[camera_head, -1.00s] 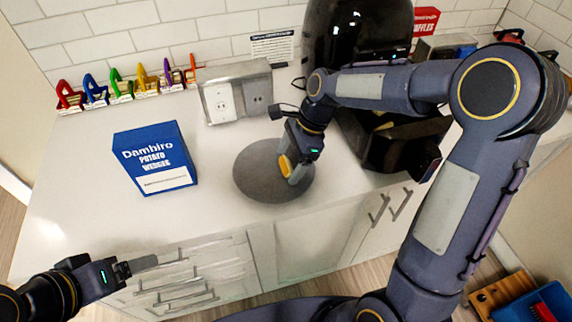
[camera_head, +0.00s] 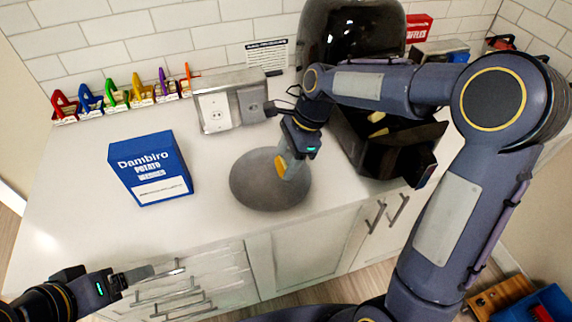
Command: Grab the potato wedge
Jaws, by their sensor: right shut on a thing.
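A yellow potato wedge (camera_head: 280,166) shows at the tips of my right gripper (camera_head: 286,168), which is shut on it. The fingers hide part of the wedge. It appears over the grey round plate (camera_head: 262,192) on the white counter; I cannot tell the gap between wedge and plate. My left gripper (camera_head: 138,274) is at the lower left, in front of the counter's drawers and away from the wedge. Its fingers show edge-on, so its opening is unclear.
A black open appliance (camera_head: 372,150) with something yellowish inside stands close to the right. A metal outlet box (camera_head: 216,110) and colored clips (camera_head: 116,92) line the back. The counter's front left is clear.

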